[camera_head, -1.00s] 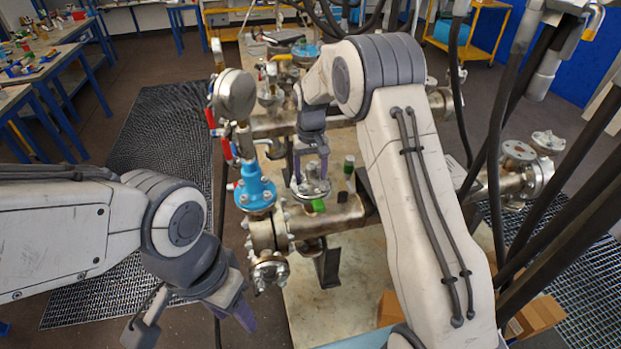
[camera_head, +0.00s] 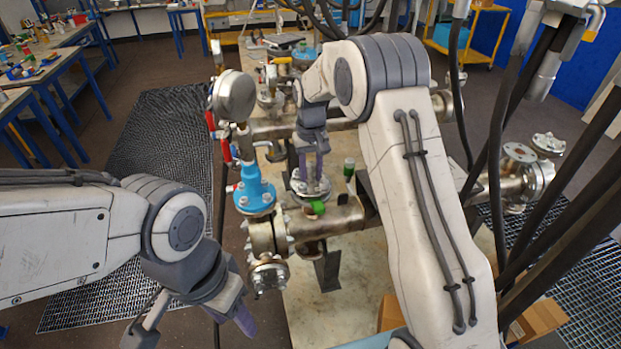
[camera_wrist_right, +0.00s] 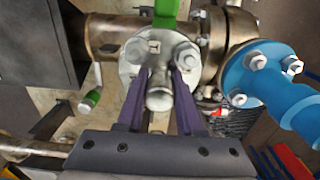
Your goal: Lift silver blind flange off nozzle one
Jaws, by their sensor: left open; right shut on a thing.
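The silver blind flange (camera_head: 311,187) is a round bolted disc with a stubby post on top, over the metal pipe run (camera_head: 338,216). The right wrist view shows its disc and bolts (camera_wrist_right: 135,55) close up. My right gripper (camera_head: 313,176) comes down from above, shut on the post, whose rounded end (camera_wrist_right: 159,98) shows between the purple fingers. The nozzle under the flange is mostly hidden, and I cannot tell whether there is a gap. My left gripper (camera_head: 193,325) is open and empty at the lower left, apart from the piping.
A blue valve (camera_head: 254,190) and a round gauge (camera_head: 235,96) stand just left of the flange. A green tag or handle (camera_head: 317,208) sits in front of it. A second capped flange (camera_head: 548,143) is at the right. A cardboard box (camera_head: 538,318) lies at the lower right.

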